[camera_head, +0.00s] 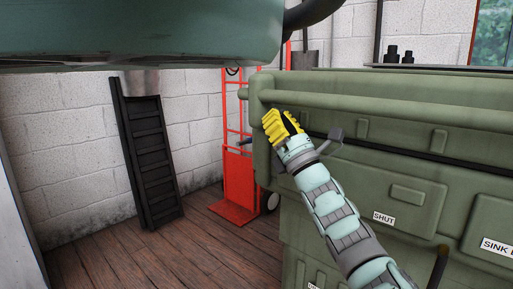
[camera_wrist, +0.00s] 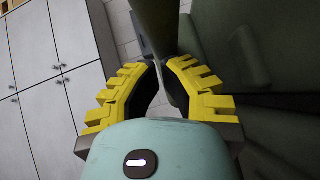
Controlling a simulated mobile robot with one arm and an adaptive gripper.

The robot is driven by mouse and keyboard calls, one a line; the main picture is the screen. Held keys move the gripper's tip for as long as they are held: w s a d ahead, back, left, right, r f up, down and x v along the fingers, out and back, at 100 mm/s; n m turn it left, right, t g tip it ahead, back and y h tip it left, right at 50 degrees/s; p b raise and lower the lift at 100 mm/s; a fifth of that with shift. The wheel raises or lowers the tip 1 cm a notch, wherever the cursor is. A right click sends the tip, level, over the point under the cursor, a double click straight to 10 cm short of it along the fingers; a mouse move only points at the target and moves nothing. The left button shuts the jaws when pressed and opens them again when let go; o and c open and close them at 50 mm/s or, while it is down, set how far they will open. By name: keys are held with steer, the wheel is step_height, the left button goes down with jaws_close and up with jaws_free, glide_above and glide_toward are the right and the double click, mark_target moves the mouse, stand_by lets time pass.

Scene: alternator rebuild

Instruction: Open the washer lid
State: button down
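The washer (camera_head: 400,170) is a large olive-green cabinet on the right in the head view. Its lid (camera_head: 400,95) looks down, with a thick rounded rim and a dark seam along the front. My gripper (camera_head: 279,122), with yellow ribbed fingers, is at the lid's left front corner. In the wrist view, my gripper (camera_wrist: 163,66) has its fingers apart, with a gap between the tips. An olive bar (camera_wrist: 157,22) and a thin pale edge show beyond and between them. I cannot tell whether the fingers touch the lid.
A red hand truck (camera_head: 238,170) stands left of the washer. A black slatted panel (camera_head: 147,160) leans on the white block wall. A teal body (camera_head: 140,30) overhangs the upper left. The wooden floor (camera_head: 170,255) is clear at lower left. Pale cabinets (camera_wrist: 45,50) show in the wrist view.

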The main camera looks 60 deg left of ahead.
steer(key=shift+r, duration=0.25)
steer(key=shift+r, duration=0.1)
